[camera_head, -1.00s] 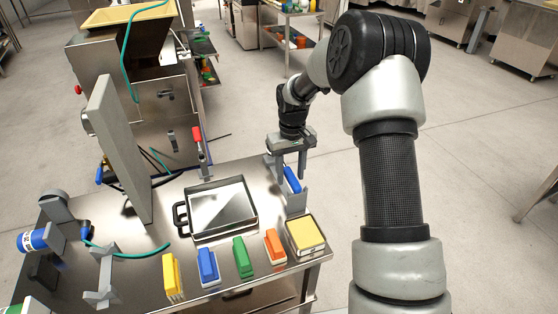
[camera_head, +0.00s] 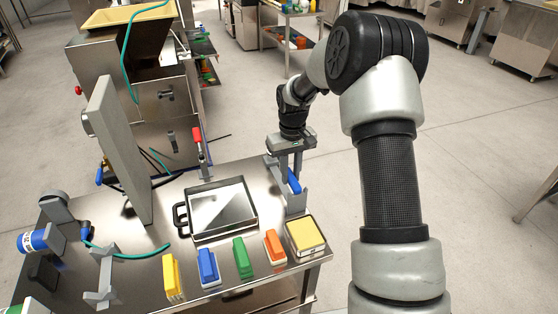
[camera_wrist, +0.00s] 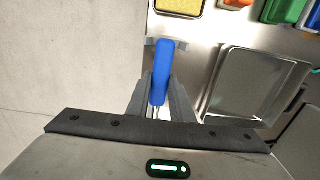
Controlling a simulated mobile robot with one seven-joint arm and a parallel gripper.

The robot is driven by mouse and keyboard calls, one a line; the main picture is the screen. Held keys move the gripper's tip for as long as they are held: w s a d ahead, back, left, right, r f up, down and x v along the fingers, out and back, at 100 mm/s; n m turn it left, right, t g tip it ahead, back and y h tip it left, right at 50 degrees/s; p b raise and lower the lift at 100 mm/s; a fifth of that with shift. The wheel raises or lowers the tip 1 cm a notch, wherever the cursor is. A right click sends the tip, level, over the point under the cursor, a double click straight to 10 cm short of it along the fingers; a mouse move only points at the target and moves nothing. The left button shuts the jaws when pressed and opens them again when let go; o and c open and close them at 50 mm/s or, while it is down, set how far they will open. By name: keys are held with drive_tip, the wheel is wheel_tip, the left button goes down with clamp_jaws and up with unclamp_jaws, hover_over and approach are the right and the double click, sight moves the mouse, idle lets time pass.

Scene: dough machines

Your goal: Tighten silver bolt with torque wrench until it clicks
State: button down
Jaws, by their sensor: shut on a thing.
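A tool with a blue handle (camera_head: 294,182) stands in a grey holder (camera_head: 296,202) at the table's right edge. It may be the torque wrench; its lower part is hidden. My gripper (camera_head: 291,172) is above the holder, shut on this handle. In the wrist view, the blue handle (camera_wrist: 164,70) sits between the two grey fingers of my gripper (camera_wrist: 161,92), with a thin metal shaft below it. I cannot make out the silver bolt in either view.
A metal tray (camera_head: 222,232) with black handles lies left of the holder. Several coloured brushes and a yellow sponge (camera_head: 305,236) line the front edge. A grey upright panel (camera_head: 120,150) and a red-handled tool (camera_head: 197,134) stand farther left. Open floor lies right of the table.

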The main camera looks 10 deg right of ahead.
drive_tip(key=shift+w+r+p, duration=0.1)
drive_tip(key=shift+r+p, duration=0.4)
drive_tip(key=shift+r, duration=0.35)
drive_tip(key=shift+r+p, duration=1.85)
drive_tip(key=shift+r, duration=1)
drive_tip(key=c, duration=2.3)
unclamp_jaws()
clamp_jaws()
